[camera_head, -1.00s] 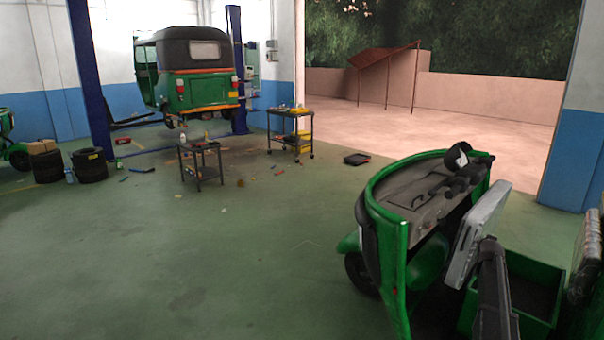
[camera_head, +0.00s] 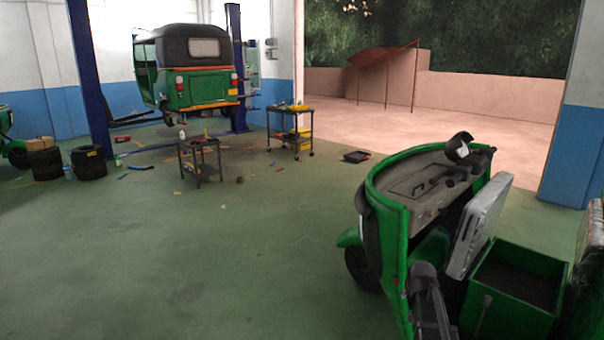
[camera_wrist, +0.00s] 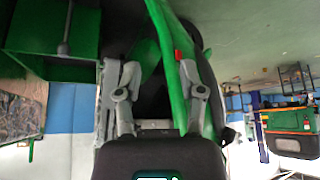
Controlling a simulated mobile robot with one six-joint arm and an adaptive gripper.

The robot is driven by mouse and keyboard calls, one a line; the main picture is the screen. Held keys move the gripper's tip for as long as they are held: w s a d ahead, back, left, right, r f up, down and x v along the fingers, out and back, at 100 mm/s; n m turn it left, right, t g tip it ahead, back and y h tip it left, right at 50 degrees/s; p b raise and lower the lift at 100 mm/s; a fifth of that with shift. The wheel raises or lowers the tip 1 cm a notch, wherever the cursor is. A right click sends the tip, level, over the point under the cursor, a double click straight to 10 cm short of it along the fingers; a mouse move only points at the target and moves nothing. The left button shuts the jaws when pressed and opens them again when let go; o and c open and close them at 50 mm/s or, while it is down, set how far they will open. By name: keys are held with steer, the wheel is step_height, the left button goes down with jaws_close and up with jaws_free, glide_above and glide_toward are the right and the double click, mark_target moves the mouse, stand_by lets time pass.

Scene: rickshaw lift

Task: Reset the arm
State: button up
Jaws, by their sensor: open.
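My gripper (camera_wrist: 159,70) shows in the wrist view with its two grey fingers spread apart, and nothing is held between them. The wrist view looks upside down. A green frame post of the near rickshaw passes by the right finger, and I cannot tell whether they touch. In the head view a dark part of my arm (camera_head: 428,300) is at the bottom, beside the near green rickshaw (camera_head: 400,225). The fingers cannot be made out there.
The near rickshaw has a grey seat (camera_head: 478,225) and a green box (camera_head: 515,285). Another rickshaw (camera_head: 195,75) is raised on a blue lift (camera_head: 237,65). Carts (camera_head: 200,145) (camera_head: 290,112) and tyres (camera_head: 89,162) stand farther back.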

steer(key=s+a+f+n+g+y+b, duration=0.1)
steer(key=s+a+f+n+g+b, duration=0.15)
steer(key=s+a, duration=0.75)
steer(key=s+a+f+n+g+y+b, duration=0.1)
steer(key=s+a+f+g, duration=0.25)
steer(key=s+a, duration=0.65)
step_height(320, 180, up, 14)
steer(key=s+d+p, duration=0.2)
steer(key=p, duration=1.2)
steer(key=shift+d, duration=0.25)
steer(key=shift+f, duration=0.15)
